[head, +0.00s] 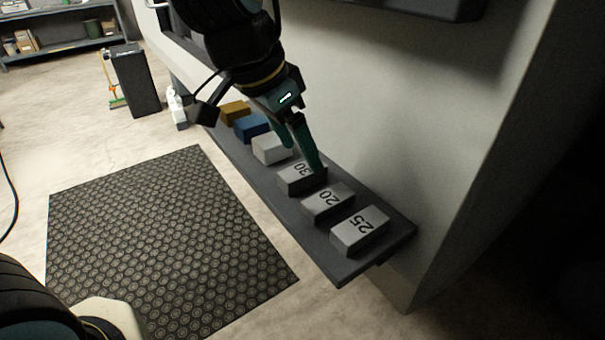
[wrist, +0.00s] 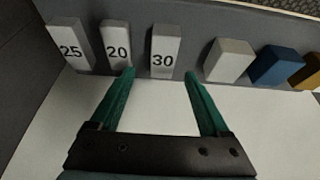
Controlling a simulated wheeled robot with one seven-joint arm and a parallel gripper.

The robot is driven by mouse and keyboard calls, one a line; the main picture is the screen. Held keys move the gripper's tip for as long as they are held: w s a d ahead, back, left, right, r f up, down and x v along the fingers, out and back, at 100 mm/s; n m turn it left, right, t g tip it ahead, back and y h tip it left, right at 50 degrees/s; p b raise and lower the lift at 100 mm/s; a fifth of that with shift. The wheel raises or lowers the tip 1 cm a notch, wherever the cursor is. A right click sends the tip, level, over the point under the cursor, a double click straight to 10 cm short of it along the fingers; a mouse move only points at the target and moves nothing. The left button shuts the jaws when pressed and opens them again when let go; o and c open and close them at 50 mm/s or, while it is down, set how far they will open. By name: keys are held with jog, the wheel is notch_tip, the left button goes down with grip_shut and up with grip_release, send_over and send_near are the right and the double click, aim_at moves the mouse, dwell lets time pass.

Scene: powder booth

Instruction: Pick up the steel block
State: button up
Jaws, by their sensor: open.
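A row of blocks lies on a narrow dark shelf (head: 345,267). Three grey blocks carry numbers: the 30 block (head: 294,183), the 20 block (head: 322,207) and the 25 block (head: 354,239). Beside the 30 block is a plain pale grey block (head: 268,152). Nothing marks which one is steel. My gripper (head: 306,160) is open and empty at the 30 block, one finger partly covering it. In the wrist view, the fingertips (wrist: 159,74) lie to either side of the 30 block's (wrist: 163,60) near end. I cannot tell the height gap.
A blue block (head: 251,127) and a yellow-brown block (head: 235,111) lie farther along the shelf. A pale wall (head: 400,110) rises behind the shelf. A dark textured mat (head: 165,250) covers the floor in front. A dark bin (head: 134,80) stands at the back left.

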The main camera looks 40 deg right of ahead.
aim_at(307, 167)
jog(key=shift+x, duration=2.2)
jog(key=shift+w+d, duration=0.1)
jog(key=shift+w, duration=0.05)
jog(key=shift+f+b, duration=0.25)
jog(key=shift+b, duration=0.15)
grip_shut()
